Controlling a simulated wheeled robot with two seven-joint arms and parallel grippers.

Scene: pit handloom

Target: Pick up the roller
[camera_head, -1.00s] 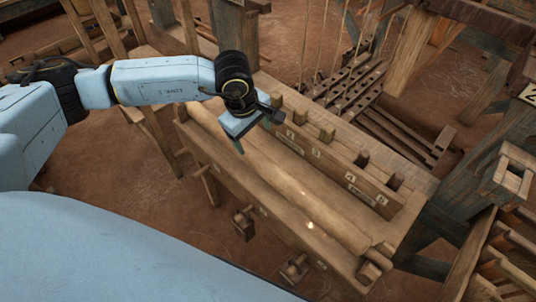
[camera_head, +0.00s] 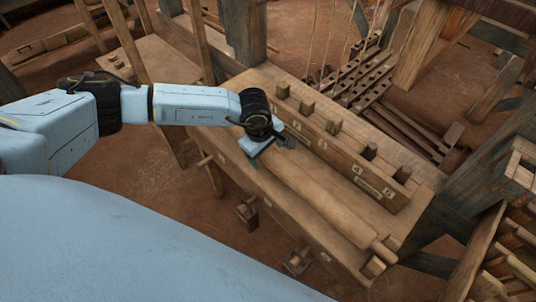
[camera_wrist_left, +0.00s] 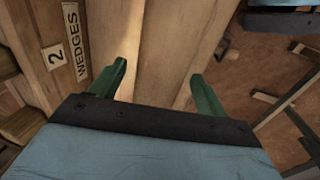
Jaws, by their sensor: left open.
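The roller (camera_head: 325,203) is a long, smooth pale wooden cylinder. It lies lengthwise in the wooden bench in front of a numbered block rack, and a thinner end shows at the lower right. My left gripper (camera_head: 264,157) is over the far-left part of the roller, pointing down. In the left wrist view, its two green fingers (camera_wrist_left: 160,82) stand apart, with pale wood of the roller (camera_wrist_left: 160,40) running between them. Nothing is gripped. Whether the fingers touch the roller cannot be told. My arm and gripper hide part of the roller's far end. My right gripper is not in view.
The wedge rack (camera_head: 345,158), with numbered labels and upright pegs, stands close behind the roller. A "WEDGES" label (camera_wrist_left: 74,40) shows beside the fingers. Dark loom posts (camera_head: 455,200) stand at right. Open brown floor (camera_head: 150,200) lies in front of the bench.

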